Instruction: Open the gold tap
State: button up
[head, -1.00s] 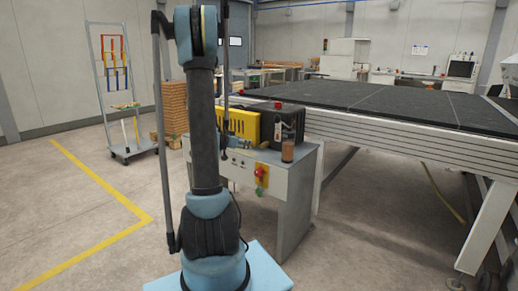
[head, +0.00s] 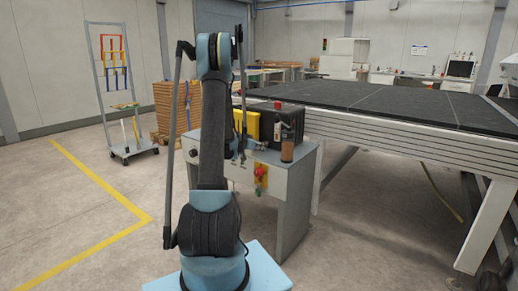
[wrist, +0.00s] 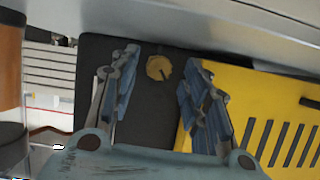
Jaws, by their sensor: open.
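The gold tap (wrist: 159,67) is a small round gold knob with a dark slot, on the face of a black box in the wrist view. My gripper (wrist: 160,60) is open, with one blue-grey finger on each side of the tap in the picture. No contact shows, and I cannot tell the depth between fingertips and tap. The black box (head: 291,117) also shows in the head view, on a grey cabinet (head: 291,186). The tap cannot be made out in the head view, where my arm covers part of the cabinet top.
A yellow ribbed case (wrist: 290,125) sits right beside the black box in the wrist view. A brown cylinder (head: 287,148) stands on the cabinet's front right corner. A large dark-topped table (head: 400,103) is behind to the right. Open floor lies left.

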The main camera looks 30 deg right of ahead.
jog(key=shift+x, duration=0.9)
grip_shut()
jog(key=shift+w+a+n+g+h, duration=0.15)
jog(key=shift+n+g+h, duration=0.35)
jog(key=shift+n+g, duration=0.85)
jog(key=shift+n+t, duration=0.25)
grip_release()
jog(key=shift+w, duration=0.1)
